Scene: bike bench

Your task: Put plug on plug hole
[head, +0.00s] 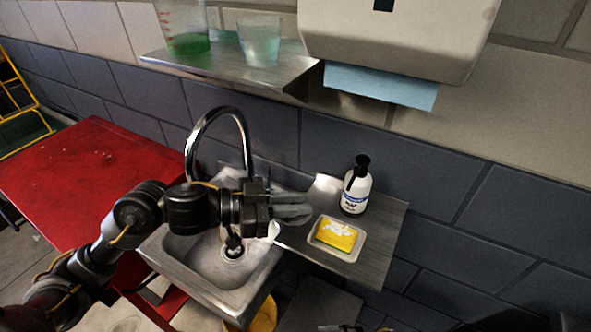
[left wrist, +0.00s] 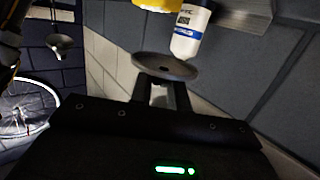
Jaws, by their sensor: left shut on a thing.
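The plug (left wrist: 166,68), a grey round disc, is between the fingers of my left gripper in the left wrist view. In the head view my left gripper (head: 292,207) reaches over the sink's right edge toward the soap shelf, shut on the plug; the plug is hard to tell from the grey fingers there. The plug hole (head: 232,253) is in the bottom of the steel sink (head: 202,262), below and left of the gripper, partly covered by a dark part of my arm. The plug is apart from the hole. My right gripper is not in view.
The curved tap (head: 217,112) rises behind the sink.

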